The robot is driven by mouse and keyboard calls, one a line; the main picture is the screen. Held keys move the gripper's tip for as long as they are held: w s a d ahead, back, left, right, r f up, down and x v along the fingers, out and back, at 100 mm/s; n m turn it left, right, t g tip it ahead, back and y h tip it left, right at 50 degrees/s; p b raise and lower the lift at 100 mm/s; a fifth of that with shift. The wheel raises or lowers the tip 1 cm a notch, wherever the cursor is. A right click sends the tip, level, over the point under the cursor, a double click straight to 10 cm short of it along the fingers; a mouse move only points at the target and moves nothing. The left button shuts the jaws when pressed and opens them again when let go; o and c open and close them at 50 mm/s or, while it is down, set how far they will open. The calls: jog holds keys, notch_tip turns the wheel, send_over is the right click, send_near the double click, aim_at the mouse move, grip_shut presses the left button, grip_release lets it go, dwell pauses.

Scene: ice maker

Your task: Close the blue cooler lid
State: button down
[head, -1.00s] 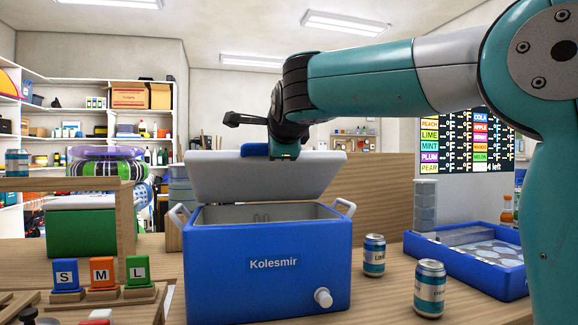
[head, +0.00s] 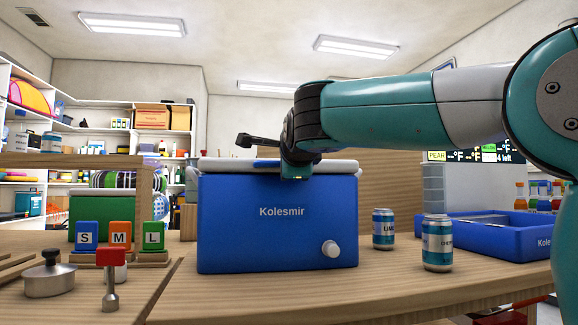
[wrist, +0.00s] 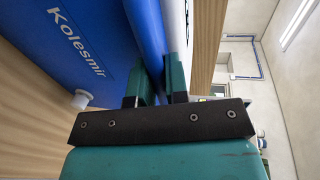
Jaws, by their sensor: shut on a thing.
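The blue cooler (head: 240,235), marked Kolesmir, stands on the wooden counter with a white knob at its lower right. Its white lid (head: 225,165) lies nearly level across the top; whether it is fully seated I cannot tell. My gripper (head: 292,176) is at the lid's front edge. In the wrist view, my gripper (wrist: 159,85) has its two teal fingers shut on a blue part of the lid (wrist: 146,30), and the cooler's blue body (wrist: 75,45) is on the left. The cooler's inside is hidden.
Two cans (head: 383,230) (head: 437,245) stand right of the cooler. A blue tray (head: 500,235) is farther right. S, M and L blocks (head: 119,237), a small pot (head: 50,278) and a red-headed tool (head: 111,270) are at left. Bare counter lies in front.

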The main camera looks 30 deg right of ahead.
jog(key=shift+d+f, duration=0.15)
jog(key=shift+f, duration=0.05)
jog(key=c, duration=1.1)
grip_release()
jog(key=shift+c, duration=0.2)
jog(key=shift+s+a+r, duration=0.1)
jog(key=shift+s+a, duration=0.1)
jog(key=p+v, duration=0.1)
jog(key=v, duration=1.6)
jog(key=shift+w, duration=0.1)
